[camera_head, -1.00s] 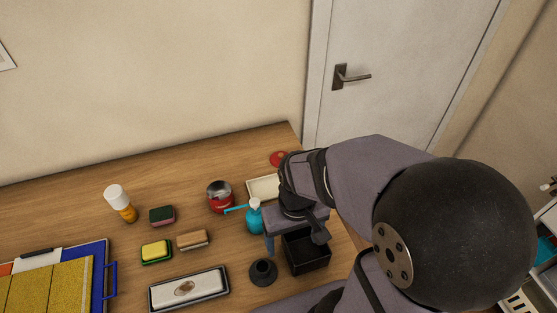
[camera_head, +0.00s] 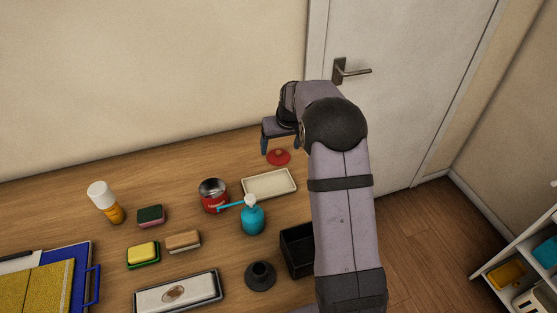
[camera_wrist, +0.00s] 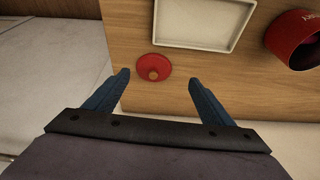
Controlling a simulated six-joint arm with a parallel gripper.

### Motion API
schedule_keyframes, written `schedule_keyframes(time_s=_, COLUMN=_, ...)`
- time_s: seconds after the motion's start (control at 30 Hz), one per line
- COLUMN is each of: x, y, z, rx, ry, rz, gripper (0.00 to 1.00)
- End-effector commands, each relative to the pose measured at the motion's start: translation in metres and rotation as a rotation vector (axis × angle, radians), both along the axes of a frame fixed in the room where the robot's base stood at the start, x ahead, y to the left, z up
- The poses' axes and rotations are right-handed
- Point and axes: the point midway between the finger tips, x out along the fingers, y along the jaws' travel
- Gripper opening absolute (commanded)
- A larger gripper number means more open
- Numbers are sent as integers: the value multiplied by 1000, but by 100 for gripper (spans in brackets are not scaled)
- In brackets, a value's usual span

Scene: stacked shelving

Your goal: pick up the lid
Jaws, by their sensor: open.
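A round red lid (camera_head: 279,157) with a small knob lies on the wooden table near its back right corner. My gripper (camera_head: 279,146) is open and empty just behind and above the lid. It also shows in the wrist view (camera_wrist: 156,80) with its two blue fingers spread apart, not touching the lid. A red open can (camera_head: 213,197), also in the wrist view (camera_wrist: 293,40), stands to the front left of the lid.
A cream tray (camera_head: 269,185) lies just in front of the lid. A teal spray bottle (camera_head: 252,219), black box (camera_head: 297,250) and black round holder (camera_head: 260,276) stand nearer. Sponges (camera_head: 150,216) and an orange bottle (camera_head: 106,203) are at left. The wall is close behind.

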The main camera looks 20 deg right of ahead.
Motion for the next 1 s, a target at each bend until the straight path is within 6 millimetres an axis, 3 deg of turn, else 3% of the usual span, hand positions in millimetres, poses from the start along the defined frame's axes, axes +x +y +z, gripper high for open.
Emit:
schedule_keyframes(time_s=0.1, x=19, y=-6, z=-7, rx=-18, ry=-29, rz=24, gripper=76)
schedule_keyframes(time_s=0.2, x=26, y=-9, z=-8, rx=-25, ry=-40, rz=33, gripper=76)
schedule_keyframes(time_s=1.0, x=37, y=-10, z=-38, rx=-26, ry=-39, rz=36, gripper=76)
